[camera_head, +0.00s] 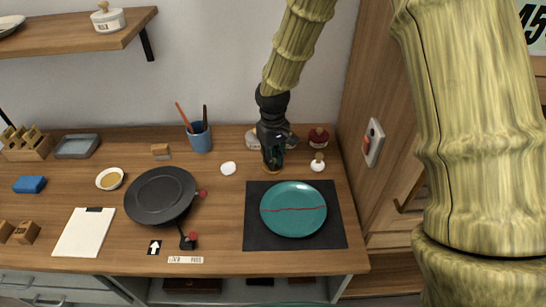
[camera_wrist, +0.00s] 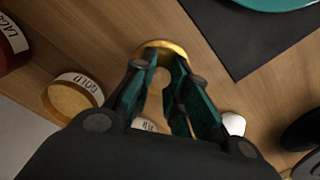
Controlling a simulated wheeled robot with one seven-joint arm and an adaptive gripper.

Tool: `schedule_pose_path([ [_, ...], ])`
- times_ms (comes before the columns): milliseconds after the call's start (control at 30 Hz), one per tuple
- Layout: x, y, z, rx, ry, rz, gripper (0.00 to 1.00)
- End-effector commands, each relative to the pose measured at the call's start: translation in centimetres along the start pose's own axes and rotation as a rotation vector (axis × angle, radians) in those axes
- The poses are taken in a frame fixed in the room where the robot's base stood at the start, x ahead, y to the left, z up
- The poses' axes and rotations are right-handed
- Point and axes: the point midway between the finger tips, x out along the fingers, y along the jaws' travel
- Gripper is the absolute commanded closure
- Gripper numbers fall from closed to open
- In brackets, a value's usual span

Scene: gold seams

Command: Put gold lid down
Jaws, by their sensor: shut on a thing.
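My gripper (camera_head: 272,160) is shut on the knob of the gold lid, over the back of the desk. The gold lid (camera_wrist: 160,46) shows as a gold rim just beyond the fingertips in the wrist view; in the head view it is a small tan edge (camera_head: 271,170) under my gripper. I cannot tell whether the lid touches the desk. The open jar labelled GOLD (camera_wrist: 73,94) stands beside my gripper in the wrist view, with gold inside. In the head view this jar is mostly hidden behind my gripper.
A teal plate with a red seam (camera_head: 293,209) lies on a dark mat (camera_head: 256,239) in front of my gripper. A dark red jar (camera_head: 318,137) and a small white item (camera_head: 317,162) are to the right. A white lump (camera_head: 228,168) and a brush cup (camera_head: 200,138) are left.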

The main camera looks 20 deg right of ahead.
Motion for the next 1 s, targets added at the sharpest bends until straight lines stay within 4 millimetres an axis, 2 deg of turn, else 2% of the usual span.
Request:
schedule_pose_path([
  [233,0.3,0.0,0.0,0.0,0.0,0.0,0.97],
  [267,0.3,0.0,0.0,0.0,0.0,0.0,0.82],
  [300,0.3,0.0,0.0,0.0,0.0,0.0,0.75],
  [367,0.3,0.0,0.0,0.0,0.0,0.0,0.64],
  [400,0.3,0.0,0.0,0.0,0.0,0.0,0.62],
  [733,0.0,0.0,0.0,0.0,0.0,0.0,0.62],
  [867,-0.8,0.0,-0.1,0.0,0.001,0.0,0.62],
  [1000,-2.4,0.0,-0.1,0.0,0.003,0.0,0.62],
])
